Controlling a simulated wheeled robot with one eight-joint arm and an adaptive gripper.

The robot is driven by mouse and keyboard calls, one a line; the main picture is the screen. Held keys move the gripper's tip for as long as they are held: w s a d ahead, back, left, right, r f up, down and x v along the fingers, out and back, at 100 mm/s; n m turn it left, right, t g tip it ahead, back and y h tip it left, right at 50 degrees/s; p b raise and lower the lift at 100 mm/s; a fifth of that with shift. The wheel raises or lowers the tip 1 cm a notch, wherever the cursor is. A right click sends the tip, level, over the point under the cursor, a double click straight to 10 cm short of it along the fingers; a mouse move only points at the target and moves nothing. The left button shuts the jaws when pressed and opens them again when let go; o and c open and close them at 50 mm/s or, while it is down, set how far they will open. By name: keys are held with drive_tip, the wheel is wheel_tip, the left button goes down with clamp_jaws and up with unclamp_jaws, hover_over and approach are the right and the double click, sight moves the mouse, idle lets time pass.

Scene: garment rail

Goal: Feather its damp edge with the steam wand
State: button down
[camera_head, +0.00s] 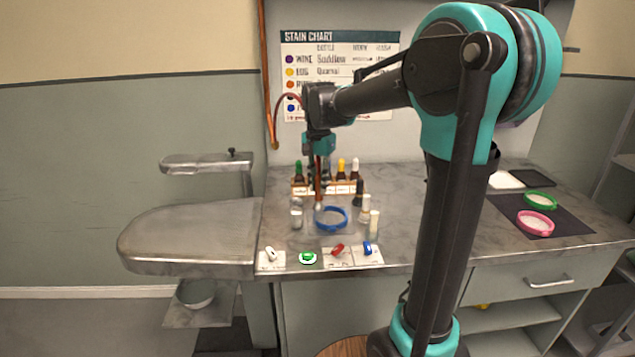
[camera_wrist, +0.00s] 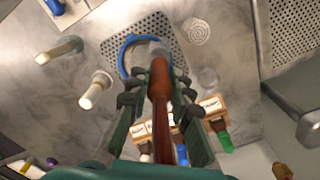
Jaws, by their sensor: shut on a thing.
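A blue hoop (camera_head: 332,217) lies on the perforated plate in the middle of the bench. It also shows in the wrist view (camera_wrist: 126,52), partly hidden behind the held tool. My gripper (camera_head: 319,182) points down over the hoop's left side. In the wrist view my gripper (camera_wrist: 160,88) is shut around a brown, copper-coloured wand (camera_wrist: 161,105). The wand's pale, blurred end reaches over the hoop; I cannot tell whether it touches. The damp edge cannot be made out.
A bottle rack (camera_head: 341,187) stands just behind the plate. Small pale bottles (camera_head: 374,222) stand to its right, and a metal cup (camera_head: 296,217) to its left. Pink (camera_head: 536,223) and green (camera_head: 540,202) hoops lie at right. A pressing board (camera_head: 190,236) juts out left.

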drive_tip(key=shift+s+d, duration=0.25)
drive_tip(key=shift+s, duration=0.45)
drive_tip(key=shift+s+d, duration=0.7)
drive_tip(key=shift+d, duration=0.35)
drive_tip(key=shift+d, duration=1.25)
